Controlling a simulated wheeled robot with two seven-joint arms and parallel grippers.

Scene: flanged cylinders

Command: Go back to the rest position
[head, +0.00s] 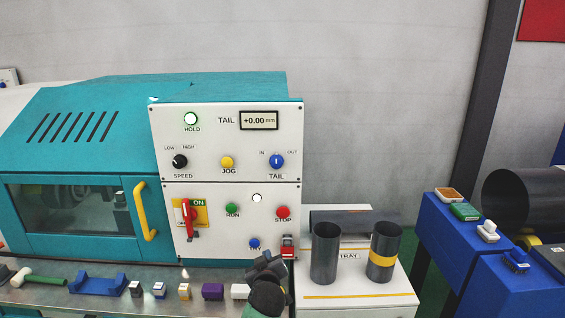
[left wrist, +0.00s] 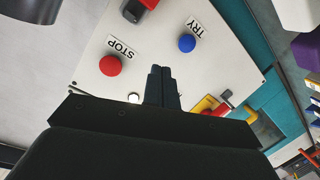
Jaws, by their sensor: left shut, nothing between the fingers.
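My left gripper (head: 266,262) is in front of the lower right part of the white control panel (head: 225,160). Its two dark fingers also show in the left wrist view (left wrist: 161,88), pressed together with nothing between them. In that view the red STOP button (left wrist: 110,65) and the blue TRY button (left wrist: 187,43) are on the panel beyond the fingers. I cannot tell whether the fingertips touch the panel. My right gripper is in neither view.
A teal machine (head: 80,150) stands behind a metal bench (head: 50,296) with several small objects. Two dark upright cylinders, one plain (head: 324,255) and one yellow-banded (head: 383,255), stand on a white tray stand (head: 345,290). A blue table (head: 450,235) with small items is at the right.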

